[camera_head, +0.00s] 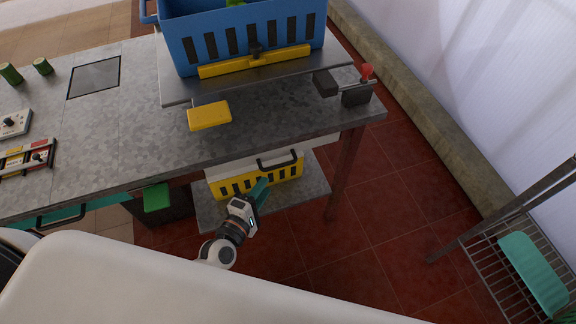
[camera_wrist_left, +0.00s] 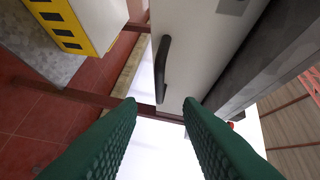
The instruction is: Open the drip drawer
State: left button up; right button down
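The drip drawer (camera_head: 235,167) shows as a pale front with a black bar handle (camera_head: 277,163) below the right part of the metal table. In the left wrist view, the pale front (camera_wrist_left: 200,55) fills the upper middle and its black handle (camera_wrist_left: 163,65) lies ahead of my fingertips. The drawer looks closed. My left gripper (camera_head: 260,192) is below and in front of the handle, apart from it. In the left wrist view, its green fingers (camera_wrist_left: 160,108) are spread with nothing between them. My right gripper is not in view.
A yellow slotted crate (camera_head: 257,182) stands on the low shelf (camera_head: 308,187) beneath the drawer. A table leg (camera_head: 343,175) is right of it.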

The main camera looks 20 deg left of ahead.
aim_at(279, 165)
pick_arm(q)
jog(key=x, duration=1)
jog(key=shift+a, duration=0.1)
grip_shut()
jog(key=shift+s, duration=0.1)
